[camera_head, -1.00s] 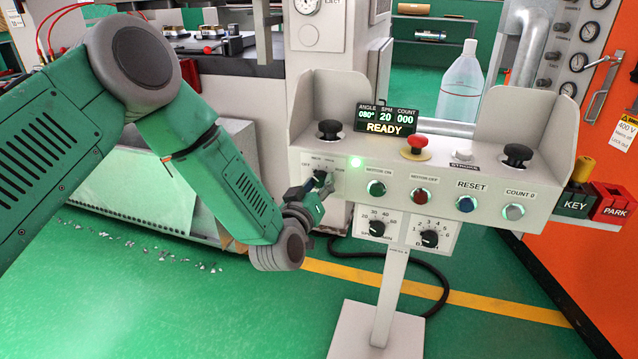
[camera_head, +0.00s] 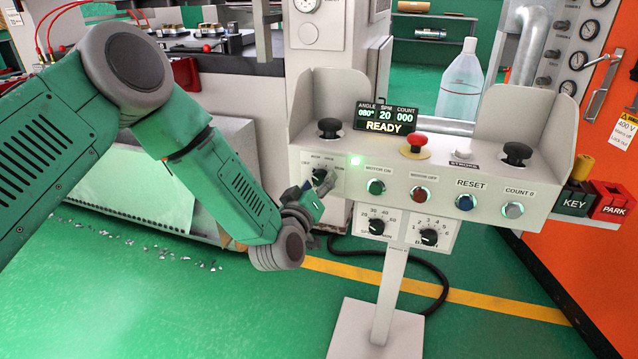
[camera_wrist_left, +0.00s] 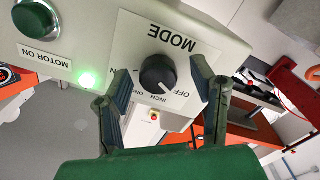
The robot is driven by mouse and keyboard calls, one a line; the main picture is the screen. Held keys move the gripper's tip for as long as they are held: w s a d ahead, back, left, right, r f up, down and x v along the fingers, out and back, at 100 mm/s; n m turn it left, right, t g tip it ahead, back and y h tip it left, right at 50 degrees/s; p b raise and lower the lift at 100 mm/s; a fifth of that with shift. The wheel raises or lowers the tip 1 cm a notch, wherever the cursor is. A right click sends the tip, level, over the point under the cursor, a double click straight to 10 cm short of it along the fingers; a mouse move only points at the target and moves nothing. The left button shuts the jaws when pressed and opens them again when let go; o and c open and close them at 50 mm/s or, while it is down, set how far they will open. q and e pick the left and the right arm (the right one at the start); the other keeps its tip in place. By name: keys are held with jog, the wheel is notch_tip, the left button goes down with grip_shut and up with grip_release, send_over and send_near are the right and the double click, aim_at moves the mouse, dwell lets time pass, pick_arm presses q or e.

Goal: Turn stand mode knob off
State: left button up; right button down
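The mode knob (camera_wrist_left: 157,73) is a round black knob on a white plate marked MODE, seen upside down in the left wrist view. Its white pointer line aims at the lower right, between the INCH and OFF labels. In the head view the mode plate (camera_head: 316,160) is at the panel's left end, with the knob largely covered by my fingers. My left gripper (camera_wrist_left: 160,70) is open, with one finger on each side of the knob. Gaps show between fingers and knob. The left gripper also shows in the head view (camera_head: 318,187). My right gripper is not in view.
The panel also carries the MOTOR ON button (camera_head: 376,188), MOTOR OFF button (camera_head: 418,194), red mushroom button (camera_head: 415,141) and a black palm button (camera_head: 329,127). The display (camera_head: 385,121) reads READY. Two lower dials sit beneath the panel. Open floor lies in front.

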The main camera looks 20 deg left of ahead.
pick_arm(q)
jog(key=shift+s, duration=0.1)
jog(key=s, duration=1.1)
jog(key=shift+s+a+f, duration=0.15)
jog(key=shift+s+a, duration=0.05)
jog(key=shift+s, duration=0.15)
jog(key=s+f+m+g+h+p, duration=0.2)
jog(key=s+f+m+g+p, duration=0.3)
jog(key=s+f+g, duration=0.75)
jog(key=s+a+f+m+g+y+p, duration=0.1)
jog(key=s+a, duration=0.3)
jog(key=s, duration=0.6)
jog(key=s+a+f+m+g+y+p, duration=0.1)
jog(key=s+a+f+g, duration=0.2)
jog(key=s, duration=0.7)
jog(key=shift+s+a+f+g, duration=0.2)
jog(key=shift+a+f+g, duration=0.2)
jog(key=shift+f+g, duration=0.2)
